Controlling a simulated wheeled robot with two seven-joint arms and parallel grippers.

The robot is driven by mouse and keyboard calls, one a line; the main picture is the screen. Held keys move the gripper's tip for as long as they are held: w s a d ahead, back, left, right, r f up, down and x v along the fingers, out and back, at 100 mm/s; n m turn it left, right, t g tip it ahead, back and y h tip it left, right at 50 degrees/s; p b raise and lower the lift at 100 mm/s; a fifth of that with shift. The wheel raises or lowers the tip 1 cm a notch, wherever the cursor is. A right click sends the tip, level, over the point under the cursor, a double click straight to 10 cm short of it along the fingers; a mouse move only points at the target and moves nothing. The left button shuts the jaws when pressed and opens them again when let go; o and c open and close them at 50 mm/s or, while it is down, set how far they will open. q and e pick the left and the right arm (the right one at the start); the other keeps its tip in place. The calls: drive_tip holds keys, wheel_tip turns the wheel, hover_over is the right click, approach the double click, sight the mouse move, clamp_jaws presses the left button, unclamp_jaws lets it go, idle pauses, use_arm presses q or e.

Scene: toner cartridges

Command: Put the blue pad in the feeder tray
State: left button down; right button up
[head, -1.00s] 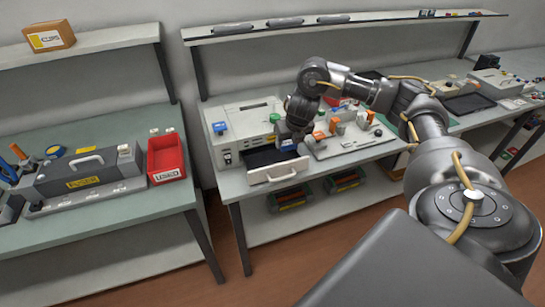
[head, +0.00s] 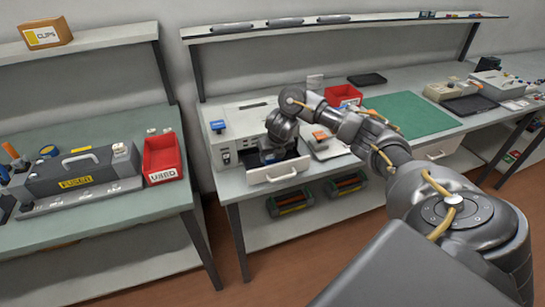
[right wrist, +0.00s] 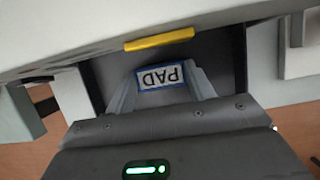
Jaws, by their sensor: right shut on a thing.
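The blue pad (right wrist: 160,76), with a white label reading PAD, sits between the fingers of my right gripper (right wrist: 160,88) in the right wrist view. The gripper is shut on it. The feeder tray (head: 280,173) is pulled out of the front of the light grey machine (head: 240,118), and its dark inside shows partly. In the head view my right gripper (head: 272,156) is at the tray's opening, and my wrist hides the pad there. In the right wrist view the dark tray (right wrist: 232,68) lies around and below the pad; I cannot tell whether they touch. My left gripper is not in view.
A yellow strip (right wrist: 160,39) on the machine's edge is close beyond the pad. Right of the tray is a fixture (head: 325,147), partly behind my arm. A green mat (head: 412,114) lies further right. The red USED bin (head: 163,160) stands on the left bench.

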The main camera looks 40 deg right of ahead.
drive_tip(key=shift+r, duration=0.15)
drive_tip(key=o, duration=0.9)
drive_tip(key=shift+f, duration=0.2)
drive_tip(key=shift+o, duration=0.2)
drive_tip(key=shift+r, duration=0.3)
drive_tip(key=p+v, duration=0.6)
drive_tip(key=v, duration=0.6)
